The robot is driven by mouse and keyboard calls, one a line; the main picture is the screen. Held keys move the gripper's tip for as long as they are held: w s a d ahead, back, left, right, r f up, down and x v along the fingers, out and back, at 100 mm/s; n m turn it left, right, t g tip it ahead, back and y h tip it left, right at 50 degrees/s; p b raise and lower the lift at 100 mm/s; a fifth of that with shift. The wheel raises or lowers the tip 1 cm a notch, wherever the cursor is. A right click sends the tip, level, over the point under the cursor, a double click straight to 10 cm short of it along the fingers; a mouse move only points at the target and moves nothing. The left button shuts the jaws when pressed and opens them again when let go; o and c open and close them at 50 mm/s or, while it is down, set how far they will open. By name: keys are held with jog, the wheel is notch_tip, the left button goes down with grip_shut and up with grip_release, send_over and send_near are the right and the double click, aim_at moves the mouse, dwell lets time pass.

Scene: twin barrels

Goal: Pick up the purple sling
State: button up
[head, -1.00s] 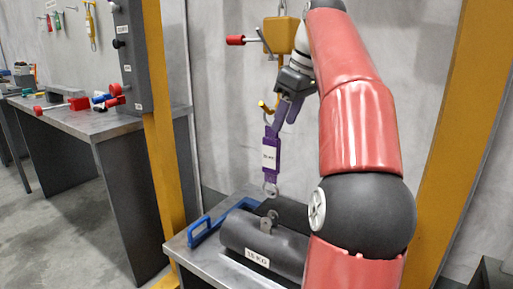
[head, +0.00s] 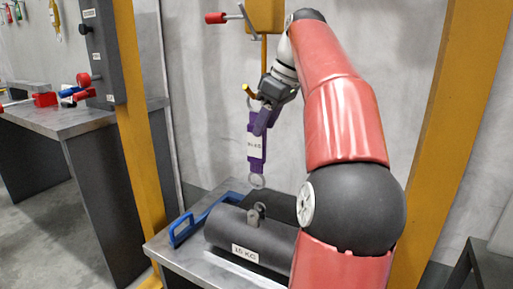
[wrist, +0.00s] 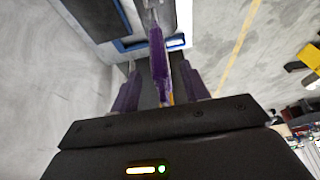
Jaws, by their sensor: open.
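In the wrist view, the sling (wrist: 158,62) runs between the two spread fingers of my gripper (wrist: 160,80), with a visible gap on each side. I cannot tell how deep it sits between them.
A dark grey cylinder (head: 232,228) with a weight label and a top eye lies on a metal table (head: 178,255) below the sling. A blue handle (head: 188,232) is beside it. Yellow posts (head: 140,160) stand at both sides. A workbench (head: 52,122) is at the left.

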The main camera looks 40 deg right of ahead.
jog(key=shift+c, duration=0.4)
grip_shut()
